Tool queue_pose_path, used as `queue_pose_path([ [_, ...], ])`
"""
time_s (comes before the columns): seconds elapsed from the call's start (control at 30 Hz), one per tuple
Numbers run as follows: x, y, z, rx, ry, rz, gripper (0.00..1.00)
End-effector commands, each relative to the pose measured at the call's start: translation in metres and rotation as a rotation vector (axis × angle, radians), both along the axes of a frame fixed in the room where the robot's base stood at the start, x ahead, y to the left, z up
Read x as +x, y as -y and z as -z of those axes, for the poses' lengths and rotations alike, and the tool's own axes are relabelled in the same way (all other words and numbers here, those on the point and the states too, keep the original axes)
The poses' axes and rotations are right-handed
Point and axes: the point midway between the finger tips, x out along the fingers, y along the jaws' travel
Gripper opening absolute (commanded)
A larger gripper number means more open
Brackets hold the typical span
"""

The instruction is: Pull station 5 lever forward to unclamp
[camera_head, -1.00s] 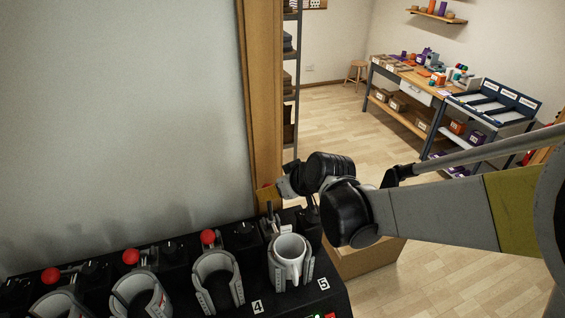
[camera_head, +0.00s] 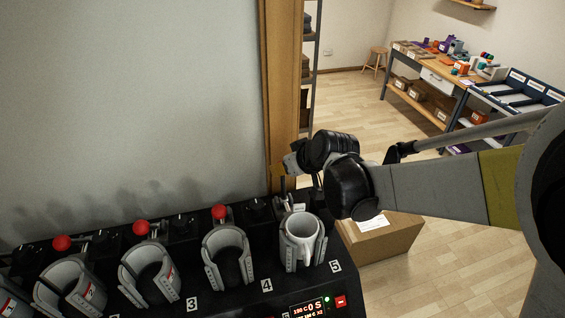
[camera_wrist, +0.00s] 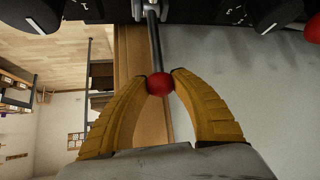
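The station 5 lever (camera_head: 283,186) stands at the back of the last station on the right of the black mug press (camera_head: 262,284). In the wrist view its red ball knob (camera_wrist: 160,84) sits between the yellow fingertips of my gripper (camera_wrist: 161,80), which appear to touch it on both sides. In the head view my gripper (camera_head: 277,171) is at the lever's top, and the knob is hidden. A white mug (camera_head: 306,229) stands in the grey clamp (camera_head: 288,252) of station 5, by the "5" label.
Stations to the left have empty grey clamps (camera_head: 228,258) and levers with red knobs (camera_head: 219,212). A wall and wooden post (camera_head: 282,90) rise close behind the press. A cardboard box (camera_head: 385,240) stands on the floor to the right. Worktables (camera_head: 440,75) are farther back.

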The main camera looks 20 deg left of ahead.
Motion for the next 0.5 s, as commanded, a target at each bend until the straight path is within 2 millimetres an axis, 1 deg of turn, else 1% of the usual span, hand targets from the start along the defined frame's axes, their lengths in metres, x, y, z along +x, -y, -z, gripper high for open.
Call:
queue_pose_path([
  [0.17,-0.002,0.001,0.000,0.000,0.000,0.000,0.15],
  [0.5,-0.019,0.011,0.000,-0.001,-0.001,0.000,0.16],
])
